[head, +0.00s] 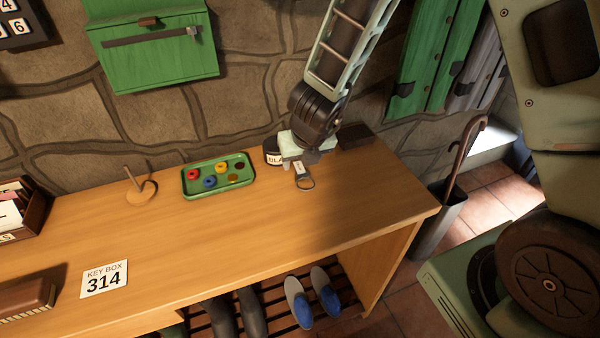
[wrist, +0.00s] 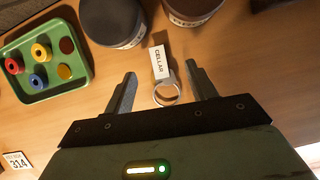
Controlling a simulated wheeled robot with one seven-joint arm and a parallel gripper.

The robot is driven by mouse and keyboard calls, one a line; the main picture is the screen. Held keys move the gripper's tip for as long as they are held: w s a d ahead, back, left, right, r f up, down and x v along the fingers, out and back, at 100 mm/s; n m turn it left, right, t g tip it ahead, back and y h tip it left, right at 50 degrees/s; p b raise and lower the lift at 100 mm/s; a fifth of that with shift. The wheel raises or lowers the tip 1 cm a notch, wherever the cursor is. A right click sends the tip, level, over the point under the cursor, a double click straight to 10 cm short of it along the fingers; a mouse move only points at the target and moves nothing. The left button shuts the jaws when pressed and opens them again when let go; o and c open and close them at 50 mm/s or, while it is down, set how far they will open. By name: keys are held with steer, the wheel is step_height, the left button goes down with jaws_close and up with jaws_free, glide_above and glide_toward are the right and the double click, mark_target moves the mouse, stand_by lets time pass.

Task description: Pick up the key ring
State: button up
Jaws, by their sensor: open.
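The key ring (head: 304,180) lies on the wooden bench top near the back, below my gripper (head: 303,162). In the wrist view the key ring (wrist: 166,92) is a metal ring with a pale tag reading "CELLAR". My gripper (wrist: 160,88) is open, with one finger on each side of the ring and tag. Both fingers look clear of it. The wrist view does not make plain how high the fingertips are above the wood.
Two round dark tins (wrist: 113,22) stand just beyond the tag. A green tray (head: 218,192) with coloured round pieces is to the left. A "KEY BOX 314" card (head: 104,279) lies front left. The bench top (head: 340,225) in front is clear.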

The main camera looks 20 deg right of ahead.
mark_target(301, 169)
steer(key=shift+x, duration=1.35)
steer(key=c, duration=1.1)
steer(key=shift+o, duration=0.2)
step_height(301, 169, up, 10)
steer(key=p, duration=0.5)
